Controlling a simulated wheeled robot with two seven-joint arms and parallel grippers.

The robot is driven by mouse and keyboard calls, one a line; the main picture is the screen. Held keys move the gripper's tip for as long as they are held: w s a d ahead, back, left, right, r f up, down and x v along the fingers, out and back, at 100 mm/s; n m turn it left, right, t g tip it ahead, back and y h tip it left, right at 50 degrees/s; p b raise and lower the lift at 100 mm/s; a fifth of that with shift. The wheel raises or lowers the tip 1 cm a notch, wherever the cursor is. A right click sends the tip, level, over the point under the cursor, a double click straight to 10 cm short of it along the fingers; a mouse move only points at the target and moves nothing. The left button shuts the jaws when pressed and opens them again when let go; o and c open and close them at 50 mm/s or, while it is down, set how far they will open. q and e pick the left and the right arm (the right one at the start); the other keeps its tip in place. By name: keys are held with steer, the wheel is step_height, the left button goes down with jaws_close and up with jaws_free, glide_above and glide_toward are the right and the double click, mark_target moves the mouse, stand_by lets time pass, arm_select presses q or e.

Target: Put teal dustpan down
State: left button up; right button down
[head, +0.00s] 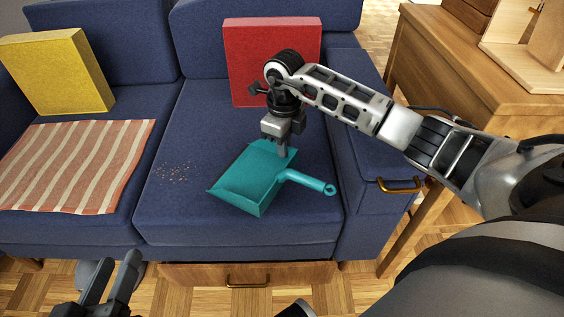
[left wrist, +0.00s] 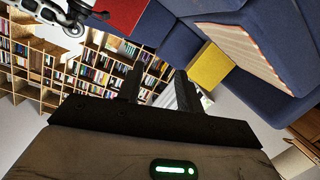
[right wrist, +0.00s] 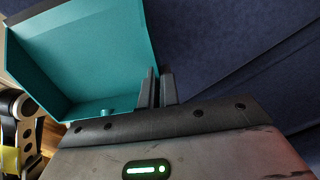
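The teal dustpan (head: 250,178) is at the middle of the blue sofa seat (head: 190,122), its handle pointing right. I cannot tell whether it touches the cushion or hovers just above it. My right gripper (head: 282,150) points down at the pan's back edge. In the right wrist view the dustpan (right wrist: 90,50) fills the upper left, and its thin side wall runs in between the nearly closed fingers (right wrist: 160,88). My left gripper (head: 108,285) is open and empty, low in front of the sofa; its spread fingers also show in the left wrist view (left wrist: 158,88).
Crumbs (head: 173,170) lie on the seat left of the dustpan. A striped cloth (head: 75,165), a yellow cushion (head: 57,72) and a red cushion (head: 272,55) are on the sofa. A drawer (head: 200,274) sits below the seat. A wooden table (head: 450,60) stands at the right.

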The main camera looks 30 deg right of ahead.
mark_target(284, 160)
step_height(284, 160, down, 4)
steer(key=shift+f+b, duration=0.2)
steer(key=shift+b, duration=0.6)
steer(key=shift+f, duration=0.2)
steer(key=shift+r, duration=0.1)
steer(key=shift+f, duration=0.2)
steer(key=c, duration=1.6)
jaws_free()
steer(key=shift+c, duration=0.2)
arm_select(q)
steer(key=shift+d+r+n+h, duration=0.2)
steer(key=shift+d+n+h, duration=0.1)
steer(key=shift+h, duration=0.2)
arm_select(e)
steer(key=shift+r, duration=0.1)
